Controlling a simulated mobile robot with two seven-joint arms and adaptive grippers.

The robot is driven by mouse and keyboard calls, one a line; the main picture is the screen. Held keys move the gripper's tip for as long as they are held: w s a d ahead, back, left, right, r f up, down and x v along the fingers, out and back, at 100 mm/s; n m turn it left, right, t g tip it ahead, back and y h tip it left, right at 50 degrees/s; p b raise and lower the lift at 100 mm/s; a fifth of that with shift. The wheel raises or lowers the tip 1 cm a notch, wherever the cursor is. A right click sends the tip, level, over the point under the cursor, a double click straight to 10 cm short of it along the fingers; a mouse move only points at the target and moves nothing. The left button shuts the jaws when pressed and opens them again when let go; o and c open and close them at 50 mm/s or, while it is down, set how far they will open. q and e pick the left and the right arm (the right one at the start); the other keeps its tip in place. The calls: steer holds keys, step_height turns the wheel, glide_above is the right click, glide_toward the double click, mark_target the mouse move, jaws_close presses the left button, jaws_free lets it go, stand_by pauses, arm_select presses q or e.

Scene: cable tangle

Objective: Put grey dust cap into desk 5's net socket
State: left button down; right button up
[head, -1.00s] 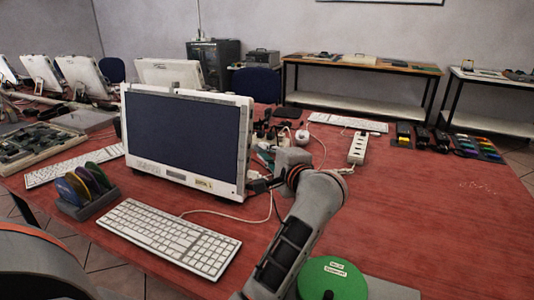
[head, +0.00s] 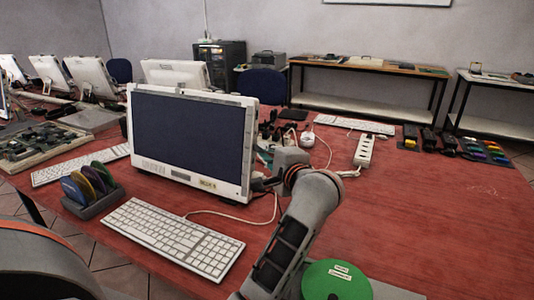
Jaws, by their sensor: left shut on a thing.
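A monitor (head: 193,138) with a white frame stands on the red table. A yellowish label (head: 208,185) is at its lower right, too small to read surely. My left gripper (head: 262,184) is at the lower right edge of the monitor, seen small and dark beyond my wrist. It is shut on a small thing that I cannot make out. I cannot see the grey dust cap or the net socket; the gripper and the monitor's side hide that spot. I cannot tell whether the held thing touches the monitor. My right gripper is not in view.
A white keyboard (head: 172,238) and a rack of coloured discs (head: 92,200) stand in front of the monitor. A white cable (head: 240,217) runs by the gripper. A power strip (head: 364,150) and dark adapters lie behind. A green disc (head: 336,283) is near.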

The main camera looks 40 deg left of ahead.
arm_select(q)
steer(key=shift+a, duration=0.1)
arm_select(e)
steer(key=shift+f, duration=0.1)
arm_select(q)
steer(key=c, duration=2)
jaws_free()
steer(key=shift+a, duration=0.1)
steer(key=shift+o, duration=0.2)
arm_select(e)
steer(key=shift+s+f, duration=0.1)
